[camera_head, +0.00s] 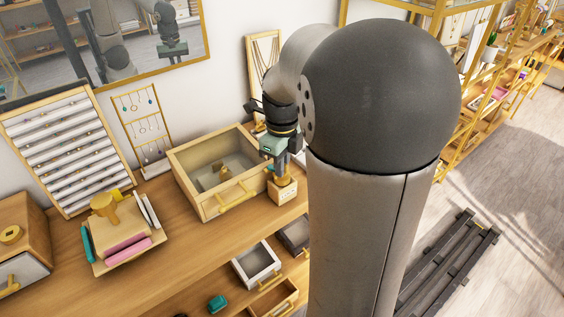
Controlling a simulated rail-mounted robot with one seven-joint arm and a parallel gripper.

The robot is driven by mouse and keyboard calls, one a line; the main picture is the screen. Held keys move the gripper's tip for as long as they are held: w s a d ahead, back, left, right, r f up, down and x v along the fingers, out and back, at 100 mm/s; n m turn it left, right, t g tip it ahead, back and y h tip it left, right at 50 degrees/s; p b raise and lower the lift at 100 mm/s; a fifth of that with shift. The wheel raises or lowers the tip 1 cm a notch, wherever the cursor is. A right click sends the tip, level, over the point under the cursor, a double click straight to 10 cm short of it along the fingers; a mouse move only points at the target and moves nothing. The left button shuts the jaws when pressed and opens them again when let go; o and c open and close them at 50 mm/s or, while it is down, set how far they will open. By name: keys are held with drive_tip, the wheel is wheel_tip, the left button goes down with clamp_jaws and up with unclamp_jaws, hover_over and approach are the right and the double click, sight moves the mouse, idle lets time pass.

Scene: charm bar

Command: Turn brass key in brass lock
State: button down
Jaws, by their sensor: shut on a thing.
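My gripper (282,172) points down over a small wooden block (284,194) with a pale label, at the front right corner of an open wooden box. It is shut on a small brass-coloured piece at the top of this block. The fingers cover most of the piece, and it is too small to tell key from lock or how far it is turned. Another small brass-coloured object (226,174) lies inside the open wooden box (188,186); its exact shape is unclear.
The wooden counter (165,238) holds a striped ring tray (68,148), an earring stand (141,122) and a tray with a pink piece (127,248). Open drawers (256,263) stand out below. My arm hides much of the right side. A mirror (130,35) hangs behind.

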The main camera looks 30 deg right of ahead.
drive_tip(key=shift+m+p, duration=0.55)
drive_tip(key=shift+m, duration=1.15)
drive_tip(key=c, duration=1.9)
unclamp_jaws()
drive_tip(key=shift+m+p, duration=0.3)
drive_tip(key=shift+m, duration=0.1)
drive_tip(key=o, duration=0.5)
wheel_tip(320, 180, up, 17)
drive_tip(key=b, duration=0.1)
drive_tip(key=shift+r, duration=0.15)
